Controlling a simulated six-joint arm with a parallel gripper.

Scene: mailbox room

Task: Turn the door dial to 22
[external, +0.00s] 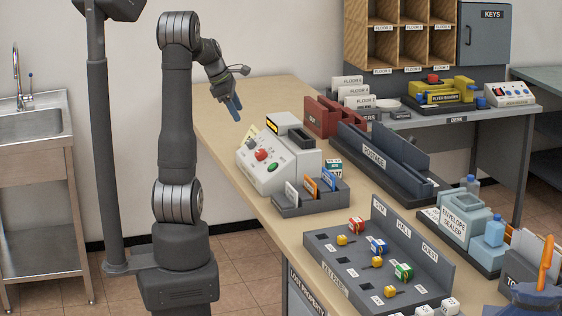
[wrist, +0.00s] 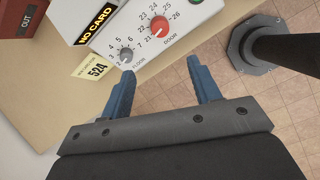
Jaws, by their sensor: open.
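The door dial is a red knob (wrist: 159,25) on a white panel, with numbers in the twenties around it and DOOR printed beside it. It also shows as the red knob (external: 261,155) on the sloped front of the white machine (external: 285,160). Its exact setting is too small to read surely. My gripper (wrist: 161,86) is open and empty, its two blue fingers apart, with the dial beyond the gap between them. In the external view my gripper (external: 234,106) hangs above and left of the machine, apart from the dial.
A grey floor dial (wrist: 125,55) sits beside the door dial, near a yellow 524 tag (wrist: 97,70). A green button (external: 272,167) is on the same panel. A dark rack with cards (external: 310,198) stands in front of the machine, and red trays (external: 322,117) stand behind it.

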